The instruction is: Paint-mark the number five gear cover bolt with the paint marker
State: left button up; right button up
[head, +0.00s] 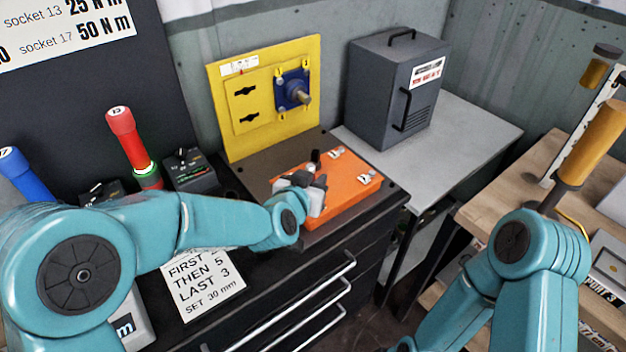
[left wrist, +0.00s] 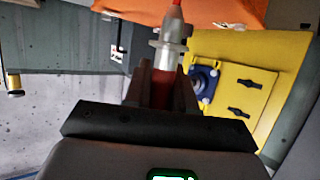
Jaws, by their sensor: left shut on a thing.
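My left gripper (head: 316,184) is over the orange tray (head: 350,196) on the dark bench. In the left wrist view its fingers (left wrist: 163,88) are shut on the paint marker (left wrist: 173,32), which has a pale collar and a red tip pointing away from the palm. The blue gear cover (head: 292,92) with a protruding shaft is on the upright yellow panel (head: 277,137), behind and apart from the gripper. It also shows in the left wrist view (left wrist: 203,81). Small bolt heads and yellow number tags surround it; a five is not readable. My right gripper is out of view.
A grey cabinet (head: 392,88) stands on the light table to the right. A red-handled tool (head: 124,135) and a blue-handled one (head: 24,174) stand at left. An instruction card (head: 204,284) lies in front. A tool with an orange handle (head: 600,135) is at right.

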aim_at(308, 168)
pick_arm(q)
jog(key=shift+r+p, duration=1.75)
jog(key=shift+r, duration=0.6)
jog(key=shift+f, duration=0.1)
